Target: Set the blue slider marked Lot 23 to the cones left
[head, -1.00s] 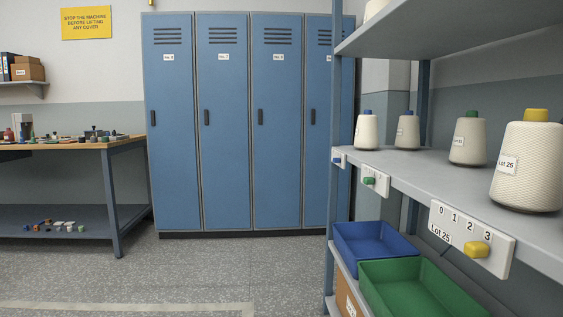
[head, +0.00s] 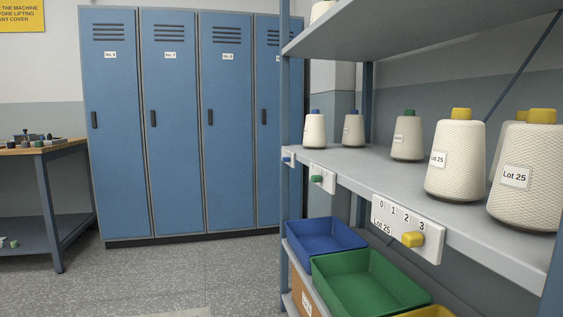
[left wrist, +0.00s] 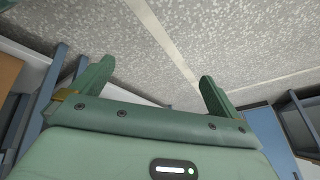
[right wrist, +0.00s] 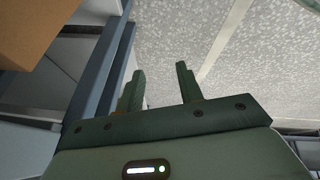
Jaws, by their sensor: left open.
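A small blue slider (head: 287,160) shows on a white plate at the far left end of the shelf's front edge in the head view. Its lot label and scale are too small to read. My left gripper (left wrist: 155,82) is open and empty over the floor in the left wrist view. My right gripper (right wrist: 160,72) has its fingers apart and empty in the right wrist view. Neither gripper shows in the head view.
A green slider (head: 316,178) and a yellow slider (head: 412,239) on the Lot 25 plate sit along the same shelf edge. Yellow-topped cones (head: 455,165) stand at right. Blue (head: 335,245) and green (head: 385,300) bins are below. Floor (head: 180,275) before the lockers is clear.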

